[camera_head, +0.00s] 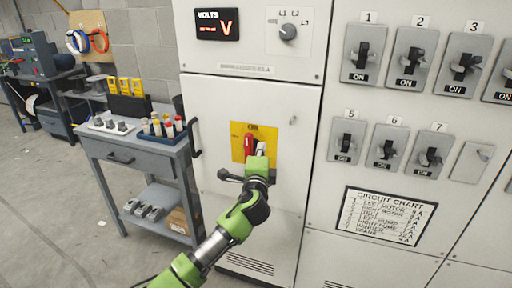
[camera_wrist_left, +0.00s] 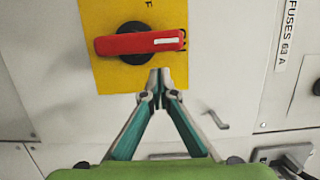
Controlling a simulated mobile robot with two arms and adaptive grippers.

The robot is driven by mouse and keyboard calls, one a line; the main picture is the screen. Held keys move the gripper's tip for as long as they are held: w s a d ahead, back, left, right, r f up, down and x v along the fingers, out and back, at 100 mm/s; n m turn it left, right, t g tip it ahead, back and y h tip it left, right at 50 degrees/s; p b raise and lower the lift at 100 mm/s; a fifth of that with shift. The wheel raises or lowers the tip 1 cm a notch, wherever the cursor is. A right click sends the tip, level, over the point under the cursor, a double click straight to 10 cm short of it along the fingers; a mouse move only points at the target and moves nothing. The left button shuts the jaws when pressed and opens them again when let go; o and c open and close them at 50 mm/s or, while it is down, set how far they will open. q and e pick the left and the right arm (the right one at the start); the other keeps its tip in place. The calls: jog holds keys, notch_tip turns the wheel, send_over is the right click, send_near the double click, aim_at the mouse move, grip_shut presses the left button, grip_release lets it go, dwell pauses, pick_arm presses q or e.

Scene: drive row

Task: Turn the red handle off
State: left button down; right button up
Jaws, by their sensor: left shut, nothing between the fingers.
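The red handle (camera_head: 248,146) is on a yellow plate (camera_head: 236,128) on the white cabinet door. It stands upright in the head view. In the wrist view the red handle (camera_wrist_left: 130,43) lies across its round black base, with its white-marked end beside partly covered lettering on the yellow plate (camera_wrist_left: 101,73). My left gripper (camera_head: 262,149) is just right of the handle in the head view. In the wrist view my left gripper (camera_wrist_left: 160,74) is shut and empty, its tips just below the handle; I cannot tell whether they touch it. My right gripper is not in view.
Breaker switches (camera_head: 365,54) and a circuit chart (camera_head: 390,214) are on the panels to the right. A grey cart (camera_head: 130,155) with tools and bottles stands left of the cabinet. A small hook-shaped latch (camera_wrist_left: 215,118) sticks out near the gripper. Floor at left is mostly clear.

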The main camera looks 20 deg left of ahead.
aim_at(248, 141)
pick_arm(q)
jog(key=shift+s+a, duration=0.1)
jog(key=shift+a, duration=0.85)
jog(key=shift+d, duration=0.1)
jog(key=shift+a+r+n+p, duration=0.3)
jog(key=shift+n+p, duration=0.4)
jog(key=shift+n, duration=0.1)
jog(key=n+p, duration=0.1)
jog(key=a+r+n+g+p, duration=0.1)
jog(key=shift+a+n+h, duration=0.15)
jog(key=shift+n+h, duration=0.15)
jog(key=shift+n, duration=0.1)
jog(key=shift+a+r+n+p, duration=0.1)
jog(key=shift+a+n+p, duration=0.35)
jog(key=shift+n+p, duration=0.45)
jog(key=a+n+h+p, duration=0.1)
jog(key=n+p, duration=0.1)
jog(key=a+f+n+g+h+p, duration=0.1)
jog(key=a+n+p, duration=0.1)
jog(key=n, duration=0.1)
jog(key=a+f+n+h+p, duration=0.1)
jog(key=n+p, duration=0.1)
jog(key=n, duration=0.1)
jog(key=shift+a, duration=0.2)
